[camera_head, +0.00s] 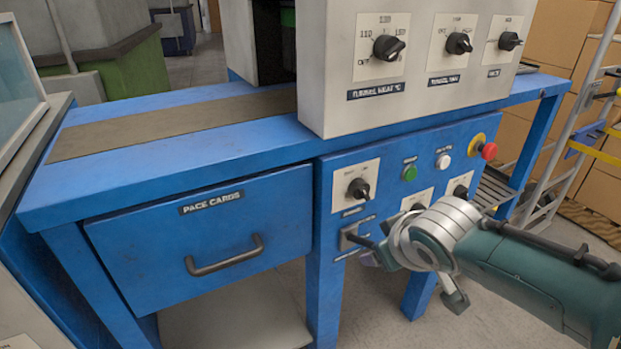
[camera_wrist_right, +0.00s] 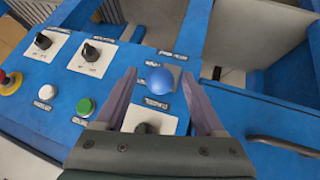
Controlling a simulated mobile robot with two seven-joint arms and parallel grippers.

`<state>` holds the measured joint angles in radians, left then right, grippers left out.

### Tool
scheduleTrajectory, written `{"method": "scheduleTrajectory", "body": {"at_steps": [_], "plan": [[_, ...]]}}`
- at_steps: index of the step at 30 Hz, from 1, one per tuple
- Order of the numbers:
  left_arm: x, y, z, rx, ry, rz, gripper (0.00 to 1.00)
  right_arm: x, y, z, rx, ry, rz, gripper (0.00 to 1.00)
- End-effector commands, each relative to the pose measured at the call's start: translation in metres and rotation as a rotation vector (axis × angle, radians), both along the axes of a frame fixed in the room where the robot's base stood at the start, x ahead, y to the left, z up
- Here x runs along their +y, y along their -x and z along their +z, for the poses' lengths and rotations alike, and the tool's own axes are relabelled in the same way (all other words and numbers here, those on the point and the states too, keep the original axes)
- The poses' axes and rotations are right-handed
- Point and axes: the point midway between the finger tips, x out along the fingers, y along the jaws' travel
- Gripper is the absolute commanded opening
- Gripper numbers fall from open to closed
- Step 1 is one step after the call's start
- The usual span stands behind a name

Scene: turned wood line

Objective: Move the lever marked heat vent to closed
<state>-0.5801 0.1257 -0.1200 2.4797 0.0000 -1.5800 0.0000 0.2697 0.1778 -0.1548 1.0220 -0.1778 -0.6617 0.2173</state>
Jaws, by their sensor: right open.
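A lever with a round blue knob (camera_wrist_right: 160,80) stands out from a small plate on the blue panel in the right wrist view. In the head view its plate (camera_head: 348,238) shows just left of my right gripper, which hides the knob. Small dark labels (camera_wrist_right: 157,103) surround it, but I cannot read them or tell which position the lever is in. My right gripper (camera_head: 372,252) is open, and in the right wrist view its two purple fingers (camera_wrist_right: 162,92) lie on either side of the knob, with visible gaps. My left gripper is out of view.
The panel also carries a rotary knob (camera_head: 358,188), a green button (camera_head: 410,172), a white button (camera_head: 443,160) and a red stop button (camera_head: 488,151). A blue drawer (camera_head: 205,235) with a handle is left of it. A grey control box (camera_head: 340,100) overhangs above.

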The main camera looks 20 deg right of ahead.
Motion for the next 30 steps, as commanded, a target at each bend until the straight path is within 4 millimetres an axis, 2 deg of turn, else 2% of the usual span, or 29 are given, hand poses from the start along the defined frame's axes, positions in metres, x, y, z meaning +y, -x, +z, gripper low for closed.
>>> {"method": "scheduleTrajectory", "body": {"at_steps": [1,8,26,29,30], "plan": [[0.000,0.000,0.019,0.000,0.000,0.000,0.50,0.003,0.007,0.018,0.001,-0.001,0.000,0.71],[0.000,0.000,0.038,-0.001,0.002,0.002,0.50,0.010,0.028,0.040,0.000,-0.001,-0.001,0.71],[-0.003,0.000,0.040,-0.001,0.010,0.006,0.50,0.012,0.033,0.044,-0.001,0.000,-0.001,0.71],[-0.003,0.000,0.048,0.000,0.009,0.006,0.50,0.015,0.038,0.053,0.007,-0.004,0.000,0.71],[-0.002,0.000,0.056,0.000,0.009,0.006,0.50,0.017,0.043,0.061,0.015,-0.008,0.001,0.71]]}}
